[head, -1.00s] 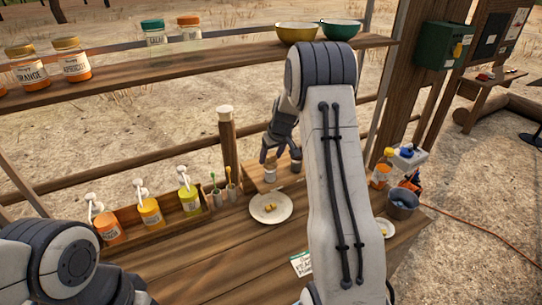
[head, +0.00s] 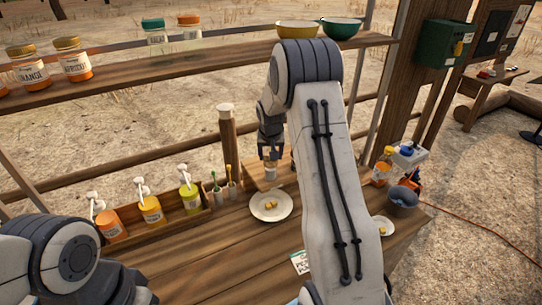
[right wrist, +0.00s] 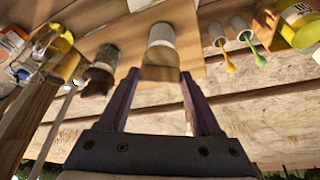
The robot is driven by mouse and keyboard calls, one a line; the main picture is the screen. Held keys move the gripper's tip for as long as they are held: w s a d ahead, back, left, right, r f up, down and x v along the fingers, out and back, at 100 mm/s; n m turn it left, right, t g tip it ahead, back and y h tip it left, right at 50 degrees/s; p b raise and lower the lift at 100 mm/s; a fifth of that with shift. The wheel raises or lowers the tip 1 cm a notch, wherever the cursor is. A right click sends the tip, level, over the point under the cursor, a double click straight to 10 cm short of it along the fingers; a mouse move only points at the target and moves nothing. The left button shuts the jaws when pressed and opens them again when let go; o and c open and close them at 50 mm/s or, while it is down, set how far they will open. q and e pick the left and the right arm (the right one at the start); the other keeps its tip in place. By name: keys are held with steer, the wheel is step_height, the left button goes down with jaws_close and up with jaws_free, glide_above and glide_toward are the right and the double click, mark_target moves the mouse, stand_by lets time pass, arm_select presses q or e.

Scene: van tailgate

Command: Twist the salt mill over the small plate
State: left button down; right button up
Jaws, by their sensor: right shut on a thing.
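My right gripper (head: 270,157) is over the small wooden board (head: 262,182), behind the plate with yellow pieces. In the right wrist view its fingers (right wrist: 160,80) are shut on a pale mill (right wrist: 161,52) with a light grey-white end and tan body, apparently the salt mill; its lettering is unreadable. In the head view this mill (head: 270,171) shows small below the fingers. A darker brown mill (right wrist: 101,72) stands beside it. The small plate (head: 389,230) is at the right, partly hidden by my right arm. My left gripper is out of view.
A larger white plate (head: 258,213) holds yellow pieces. Several pump bottles stand in a wooden rack (head: 193,222) at the left. A grey pot (head: 403,198) and an orange bottle (head: 381,172) stand at the right.

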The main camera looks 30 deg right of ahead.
steer(key=m+b, duration=0.2)
steer(key=m+g+h+b, duration=0.1)
steer(key=b, duration=0.1)
steer(key=m+b, duration=0.2)
steer(key=shift+w+a+f+m+h+b, duration=0.15)
steer(key=shift+f+m+h+b, duration=0.15)
steer(key=shift+h+b, duration=0.1)
steer(key=m, duration=0.1)
steer(key=m+g+b, duration=0.1)
steer(key=shift+w+r+m, duration=0.1)
steer(key=shift+r+m, duration=0.1)
steer(key=shift+m, duration=0.2)
steer(key=m+g, duration=0.1)
steer(key=m, duration=0.1)
steer(key=shift+a+r+m, duration=0.1)
steer(key=shift+m, duration=0.2)
steer(key=shift+w+m+g+p, duration=0.1)
steer(key=shift+m+g+p, duration=0.55)
steer(key=shift+m, duration=0.95)
steer(key=shift+g, duration=0.25)
steer(key=o, duration=1.4)
